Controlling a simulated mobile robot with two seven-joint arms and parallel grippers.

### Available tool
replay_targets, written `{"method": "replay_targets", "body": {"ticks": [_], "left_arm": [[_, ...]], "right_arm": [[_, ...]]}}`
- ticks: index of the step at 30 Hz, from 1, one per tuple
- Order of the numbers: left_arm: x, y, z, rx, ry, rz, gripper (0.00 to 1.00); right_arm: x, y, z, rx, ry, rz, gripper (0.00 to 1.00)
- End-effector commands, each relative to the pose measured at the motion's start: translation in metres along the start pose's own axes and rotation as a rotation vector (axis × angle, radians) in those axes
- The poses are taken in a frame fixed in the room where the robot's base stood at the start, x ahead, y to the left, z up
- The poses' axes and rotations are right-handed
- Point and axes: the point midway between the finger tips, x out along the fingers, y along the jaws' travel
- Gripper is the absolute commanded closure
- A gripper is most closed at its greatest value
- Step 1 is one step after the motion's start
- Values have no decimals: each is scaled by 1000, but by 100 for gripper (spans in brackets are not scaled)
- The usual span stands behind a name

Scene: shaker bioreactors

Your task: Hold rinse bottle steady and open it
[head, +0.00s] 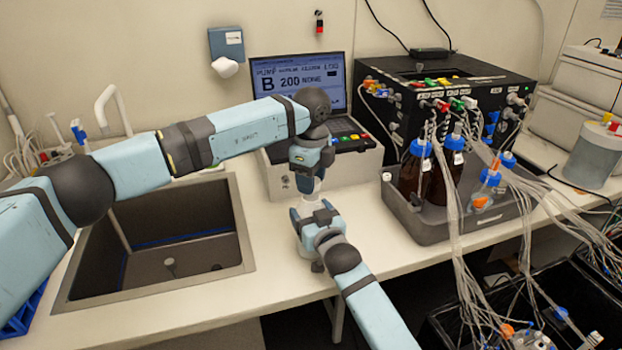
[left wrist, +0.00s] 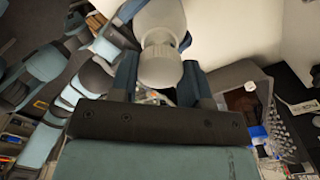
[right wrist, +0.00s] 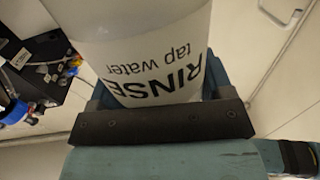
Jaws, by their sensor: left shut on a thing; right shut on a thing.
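The rinse bottle is white, with "RINSE tap water" printed on it upside down in the right wrist view (right wrist: 150,45). In the head view it stands above the counter by the sink, mostly hidden by my grippers. My right gripper (head: 315,217) is shut around its body, and its fingers flank the bottle in the right wrist view (right wrist: 160,90). My left gripper (head: 308,172) is above, pointing down. In the left wrist view its fingers (left wrist: 160,80) are shut on the white ribbed cap (left wrist: 161,62). The cap appears on the bottle neck; I cannot tell how tight it is.
A sink (head: 165,250) lies to the left. A pump unit (head: 335,165) with a laptop (head: 300,80) stands behind. At right, a grey tray (head: 450,225) holds brown bottles with blue caps and many tubes. The counter front between sink and tray is clear.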

Motion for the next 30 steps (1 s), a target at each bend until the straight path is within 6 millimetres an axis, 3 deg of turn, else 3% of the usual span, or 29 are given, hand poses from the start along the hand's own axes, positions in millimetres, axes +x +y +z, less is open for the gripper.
{"method": "replay_targets", "body": {"ticks": [5,12,19,20,21,23,30], "left_arm": [[-10,0,0,0,-1,-2,85],[-38,0,0,0,-1,-2,85],[-40,0,0,0,0,0,85],[-40,0,0,0,0,0,85],[-40,0,0,0,0,0,85],[-40,0,0,0,0,0,85],[-40,0,0,0,0,0,85]], "right_arm": [[0,0,0,0,-1,0,93],[0,0,0,0,-1,0,93],[0,0,0,0,-1,0,93],[0,0,0,0,-1,0,22],[0,0,0,0,-1,0,13],[0,0,0,0,0,0,0],[-1,0,0,0,0,0,0]]}}
